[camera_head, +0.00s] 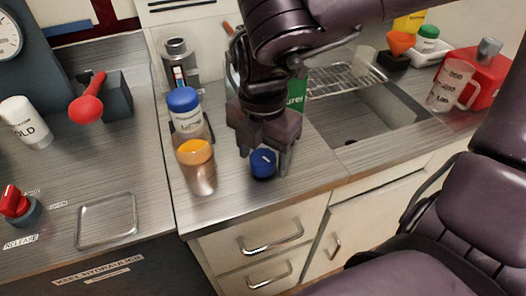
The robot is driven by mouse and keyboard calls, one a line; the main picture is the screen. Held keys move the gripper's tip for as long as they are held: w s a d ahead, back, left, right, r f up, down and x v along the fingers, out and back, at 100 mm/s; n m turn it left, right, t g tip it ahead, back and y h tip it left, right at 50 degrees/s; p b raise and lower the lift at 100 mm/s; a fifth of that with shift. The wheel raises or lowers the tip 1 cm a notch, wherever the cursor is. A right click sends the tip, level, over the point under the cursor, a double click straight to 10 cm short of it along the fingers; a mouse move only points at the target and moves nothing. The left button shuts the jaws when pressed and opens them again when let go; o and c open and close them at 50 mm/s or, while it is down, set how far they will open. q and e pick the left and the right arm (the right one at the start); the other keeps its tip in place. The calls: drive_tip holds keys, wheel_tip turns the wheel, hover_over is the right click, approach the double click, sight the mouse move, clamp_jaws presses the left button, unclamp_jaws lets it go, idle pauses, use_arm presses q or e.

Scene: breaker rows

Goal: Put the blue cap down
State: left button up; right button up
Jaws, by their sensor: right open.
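The blue cap (263,163) rests on the grey counter near its front edge. My right gripper (264,155) points down right over it, its fingers open on either side of the cap. I cannot tell whether a finger touches it. A bottle with a blue top (184,103) stands to the left of the gripper. In front of that bottle is a clear container (197,168) with an orange top surface. My left gripper is not in view.
A sink (372,118) and wire rack (340,78) lie to the right. A red box (488,88) and a measuring jug (449,87) stand at the far right. A red-knobbed lever (87,108) and metal tray (106,219) are on the left. Counter in front of the cap is clear.

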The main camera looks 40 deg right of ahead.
sight(263, 157)
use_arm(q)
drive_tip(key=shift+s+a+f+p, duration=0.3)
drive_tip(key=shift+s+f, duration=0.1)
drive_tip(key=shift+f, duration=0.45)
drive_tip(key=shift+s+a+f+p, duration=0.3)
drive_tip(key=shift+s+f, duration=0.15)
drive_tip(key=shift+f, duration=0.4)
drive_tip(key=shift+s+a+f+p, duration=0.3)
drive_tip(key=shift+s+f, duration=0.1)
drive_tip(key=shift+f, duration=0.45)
use_arm(e)
wheel_tip(263, 157, up, 12)
